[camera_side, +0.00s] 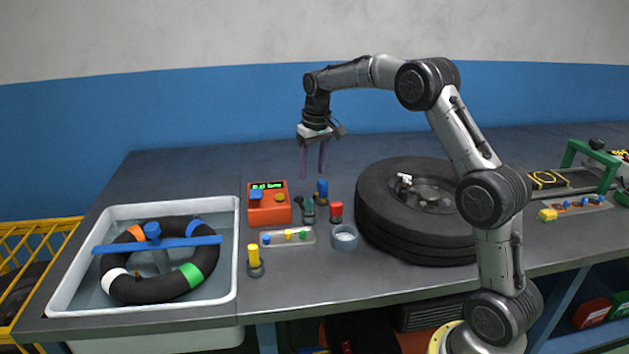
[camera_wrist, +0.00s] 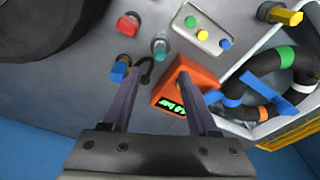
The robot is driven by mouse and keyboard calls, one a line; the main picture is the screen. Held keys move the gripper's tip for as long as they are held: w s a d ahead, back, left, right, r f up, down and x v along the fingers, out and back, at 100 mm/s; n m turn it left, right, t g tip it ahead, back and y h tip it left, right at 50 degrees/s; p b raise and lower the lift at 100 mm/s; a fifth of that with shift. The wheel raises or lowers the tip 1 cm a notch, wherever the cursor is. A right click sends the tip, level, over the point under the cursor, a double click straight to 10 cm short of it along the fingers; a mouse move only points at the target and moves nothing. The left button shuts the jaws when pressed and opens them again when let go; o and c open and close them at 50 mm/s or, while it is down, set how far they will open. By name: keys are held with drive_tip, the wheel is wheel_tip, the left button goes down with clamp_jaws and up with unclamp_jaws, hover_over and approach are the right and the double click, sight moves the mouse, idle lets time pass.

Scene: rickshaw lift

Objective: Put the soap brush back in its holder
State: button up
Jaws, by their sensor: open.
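No piece is plainly the soap brush or its holder; I cannot tell which they are. Candidates are a yellow-topped piece upright in a dark round base (camera_side: 255,262), a small grey cup (camera_side: 344,237), a red-topped piece (camera_side: 336,211), a blue-topped piece (camera_side: 322,191) and a teal piece with a black hooked part (camera_side: 308,211). The wrist view shows the red (camera_wrist: 128,24), blue (camera_wrist: 120,68), teal (camera_wrist: 158,47) and yellow (camera_wrist: 284,15) pieces. My gripper (camera_side: 313,174) is open and empty, pointing down above the bench; its fingers also show in the wrist view (camera_wrist: 159,76).
An orange box with a green display (camera_side: 268,215) stands below left of my gripper. A clear tray (camera_side: 270,244) holds several coloured knobs. The white basin (camera_side: 238,250) at left holds a black ring under a blue bar (camera_side: 190,243). A large tyre (camera_side: 385,225) lies right.

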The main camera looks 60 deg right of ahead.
drive_tip(key=s+a+r+n+t, duration=0.1)
drive_tip(key=s+a+r, duration=0.45)
drive_tip(key=s, duration=0.25)
drive_tip(key=s+a+r+n+t, duration=0.1)
drive_tip(key=s+a+r, duration=0.4)
drive_tip(key=s+a, duration=0.25)
drive_tip(key=s+a+f+n+t, duration=0.1)
drive_tip(key=s+a+f, duration=0.1)
drive_tip(key=s, duration=0.6)
drive_tip(key=s+a+f+n+t, duration=0.1)
drive_tip(key=s+a+f, duration=0.1)
drive_tip(key=s, duration=0.7)
drive_tip(key=shift+s+a+f, duration=0.25)
drive_tip(key=shift+a+f, duration=0.1)
drive_tip(key=shift+a, duration=0.45)
